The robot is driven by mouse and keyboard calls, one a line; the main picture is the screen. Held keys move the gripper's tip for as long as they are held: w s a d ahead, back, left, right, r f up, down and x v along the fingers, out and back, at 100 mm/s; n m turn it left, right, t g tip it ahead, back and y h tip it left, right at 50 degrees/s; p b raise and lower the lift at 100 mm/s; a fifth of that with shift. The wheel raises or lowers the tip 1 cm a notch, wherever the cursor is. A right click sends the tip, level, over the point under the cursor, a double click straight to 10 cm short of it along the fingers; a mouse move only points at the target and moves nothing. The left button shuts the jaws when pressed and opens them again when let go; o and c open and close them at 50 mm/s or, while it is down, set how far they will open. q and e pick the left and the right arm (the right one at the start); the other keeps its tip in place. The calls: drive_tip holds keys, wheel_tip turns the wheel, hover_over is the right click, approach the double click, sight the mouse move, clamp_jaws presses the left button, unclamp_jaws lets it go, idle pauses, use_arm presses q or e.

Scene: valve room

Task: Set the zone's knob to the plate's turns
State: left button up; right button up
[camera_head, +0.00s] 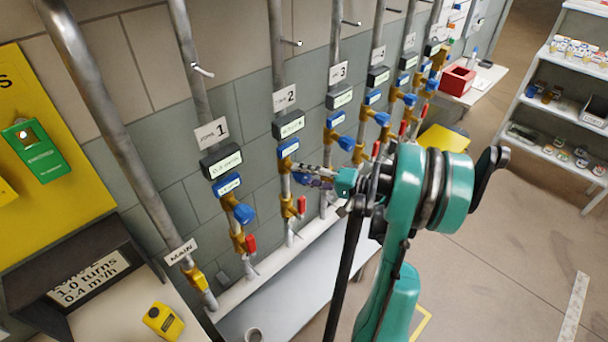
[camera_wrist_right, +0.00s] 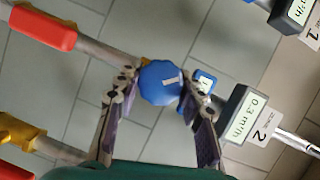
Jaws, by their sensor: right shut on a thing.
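My right gripper (camera_head: 312,178) is at the zone 2 pipe, its fingers around the blue knob, which shows in the right wrist view (camera_wrist_right: 160,82). The fingers sit on both sides of the knob, and its white mark points roughly along the pipe. The gripper hides this knob in the head view. A display (camera_wrist_right: 243,115) beside the 2 tag (camera_wrist_right: 270,128) reads about 0.3 m³/h. The plate (camera_head: 90,277) at the lower left reads 1.0 turns, 0.4 m³/h. My left gripper is not in view.
Zone 1's blue knob (camera_head: 243,213) and red handle (camera_head: 250,244) are left of my gripper. Zone 3's blue knob (camera_head: 346,143) is close on the right. A yellow device (camera_head: 164,321) lies at the lower left. A shelf (camera_head: 560,120) stands right; the floor before it is clear.

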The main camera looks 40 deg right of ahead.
idle(0.4)
drive_tip(key=o, duration=1.2)
drive_tip(key=shift+s, duration=0.1)
drive_tip(key=v, duration=1.2)
